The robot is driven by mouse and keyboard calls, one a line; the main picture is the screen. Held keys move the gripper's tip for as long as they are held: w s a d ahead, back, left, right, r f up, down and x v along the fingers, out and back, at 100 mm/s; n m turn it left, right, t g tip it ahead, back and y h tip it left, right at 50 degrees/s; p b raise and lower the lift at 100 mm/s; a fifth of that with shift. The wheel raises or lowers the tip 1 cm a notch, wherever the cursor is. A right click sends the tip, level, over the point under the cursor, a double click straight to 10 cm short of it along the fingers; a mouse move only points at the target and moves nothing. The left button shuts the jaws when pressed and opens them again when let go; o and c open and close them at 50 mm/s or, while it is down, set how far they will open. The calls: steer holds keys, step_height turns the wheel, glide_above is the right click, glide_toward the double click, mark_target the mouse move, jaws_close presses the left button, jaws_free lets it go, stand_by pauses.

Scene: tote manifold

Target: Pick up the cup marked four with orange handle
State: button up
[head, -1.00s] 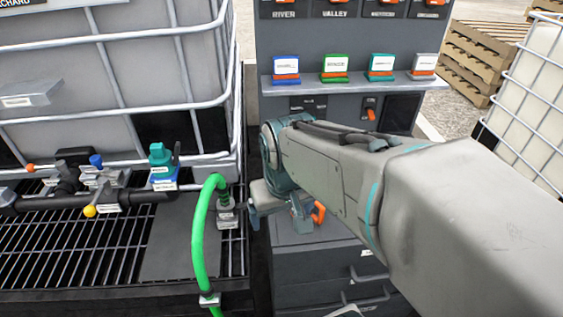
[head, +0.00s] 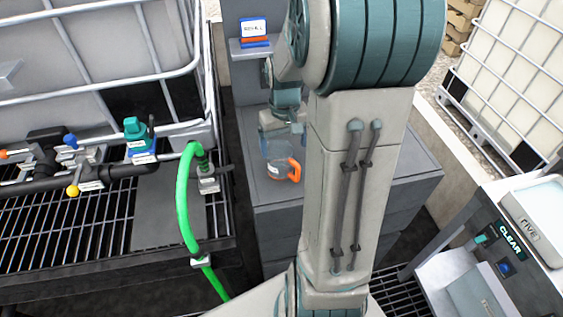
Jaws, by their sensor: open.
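A clear cup with an orange handle (head: 283,167) stands on the grey cabinet top (head: 273,194) in the head view. A small label shows low on its side, but I cannot read its mark. My gripper (head: 282,139) is open and hangs above and behind the cup's upper part, beside my arm. Its fingers are small and partly hidden, and I cannot tell whether they touch the cup.
A green hose (head: 184,205) rises left of the cabinet, near black pipework and a caged tank. A shelf with a blue-and-red labelled block (head: 254,32) is behind. A scale-like device with a CLEAR button (head: 510,239) stands at right.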

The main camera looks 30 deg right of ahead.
mark_target(281, 162)
steer(key=shift+a+f+p, duration=0.15)
steer(key=shift+a+f, duration=0.05)
steer(key=shift+f, duration=1.6)
steer(key=shift+a+f+p, duration=0.15)
steer(key=shift+a+f, duration=0.05)
steer(key=shift+f, duration=1.55)
steer(key=shift+c, duration=0.4)
steer(key=c, duration=1)
